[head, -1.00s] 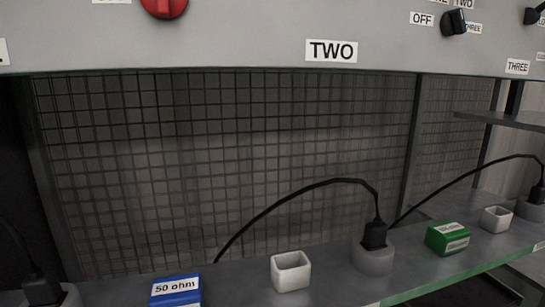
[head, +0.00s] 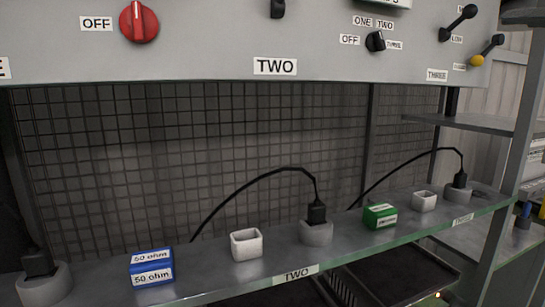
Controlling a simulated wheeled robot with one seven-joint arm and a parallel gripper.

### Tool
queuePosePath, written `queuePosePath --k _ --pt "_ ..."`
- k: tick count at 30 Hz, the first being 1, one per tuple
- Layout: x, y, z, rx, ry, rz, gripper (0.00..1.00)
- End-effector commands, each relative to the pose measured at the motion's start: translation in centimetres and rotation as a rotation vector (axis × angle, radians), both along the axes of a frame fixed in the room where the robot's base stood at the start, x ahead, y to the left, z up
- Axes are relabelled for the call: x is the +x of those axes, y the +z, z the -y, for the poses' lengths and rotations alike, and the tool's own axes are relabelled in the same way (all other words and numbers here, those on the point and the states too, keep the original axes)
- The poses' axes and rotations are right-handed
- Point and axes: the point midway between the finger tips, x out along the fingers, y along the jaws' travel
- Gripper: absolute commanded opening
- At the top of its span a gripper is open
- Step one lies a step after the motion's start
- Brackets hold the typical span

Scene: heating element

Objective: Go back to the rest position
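My gripper and arm are not in the head view, so whether the gripper holds anything is hidden. In front of me is a grey control panel (head: 200,50) with a "TWO" label (head: 275,66). It has a red knob (head: 138,22) beside an "OFF" label and a black selector knob (head: 375,41). Below it is a glass-edged shelf (head: 200,275). On the shelf stand a blue "50 ohm" block (head: 152,268), a white open cup (head: 246,244), a grey socket with a black plug (head: 316,222) and a green block (head: 379,216).
Another white cup (head: 424,201) and a plugged socket (head: 458,190) stand farther right, and one more plugged socket (head: 43,280) is at the left. Black cables arch behind the shelf before a wire mesh (head: 200,150). A post (head: 515,170) and side shelves bound the right.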

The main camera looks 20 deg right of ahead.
Motion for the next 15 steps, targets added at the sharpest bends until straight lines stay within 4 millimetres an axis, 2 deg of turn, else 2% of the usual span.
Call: queuePosePath --k 7,11,15 --pt "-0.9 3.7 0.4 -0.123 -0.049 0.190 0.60" --pt "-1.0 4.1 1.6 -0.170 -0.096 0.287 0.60" --pt "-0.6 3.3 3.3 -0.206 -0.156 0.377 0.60"
